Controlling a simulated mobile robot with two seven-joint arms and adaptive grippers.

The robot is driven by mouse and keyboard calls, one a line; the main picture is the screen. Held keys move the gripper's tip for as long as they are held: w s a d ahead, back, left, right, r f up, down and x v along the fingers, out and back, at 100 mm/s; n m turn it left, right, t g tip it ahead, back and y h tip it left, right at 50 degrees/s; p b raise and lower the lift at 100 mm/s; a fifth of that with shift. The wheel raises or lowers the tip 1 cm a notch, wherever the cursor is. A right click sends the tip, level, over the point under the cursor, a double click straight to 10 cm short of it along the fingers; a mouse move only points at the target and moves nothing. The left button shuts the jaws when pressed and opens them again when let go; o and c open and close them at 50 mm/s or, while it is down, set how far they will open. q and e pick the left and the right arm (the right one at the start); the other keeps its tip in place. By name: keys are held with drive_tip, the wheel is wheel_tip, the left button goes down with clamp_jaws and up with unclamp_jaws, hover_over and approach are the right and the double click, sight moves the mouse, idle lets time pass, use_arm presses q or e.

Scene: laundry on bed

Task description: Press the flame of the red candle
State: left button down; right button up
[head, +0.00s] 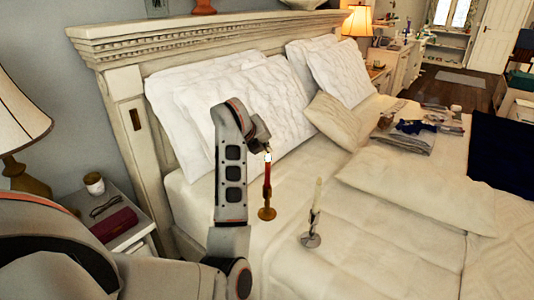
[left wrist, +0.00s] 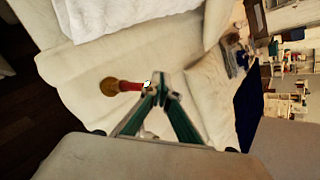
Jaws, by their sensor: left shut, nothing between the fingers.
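The red candle (head: 267,182) stands upright in a brass holder (head: 267,213) on the bed. Its flame (head: 268,157) is a small bright white spot at the top. My left gripper (head: 264,146) is just above the flame in the head view, mostly hidden by my arm. In the left wrist view the shut, empty left gripper (left wrist: 160,79) has its fingertips close beside the flame (left wrist: 147,84) of the red candle (left wrist: 130,86). I cannot tell whether they touch. My right gripper is in neither view.
A pale candle (head: 316,196) in a metal holder (head: 311,240) stands to the right on the bed. Pillows (head: 250,105) lean on the headboard behind. Folded clothes (head: 408,137) lie farther right. A nightstand with a dark red case (head: 114,225) is at left.

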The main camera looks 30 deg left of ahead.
use_arm(q)
drive_tip(key=shift+d+f, duration=0.1)
drive_tip(key=shift+r+p, duration=2.1)
drive_tip(key=shift+r, duration=0.95)
drive_tip(key=shift+f, duration=0.1)
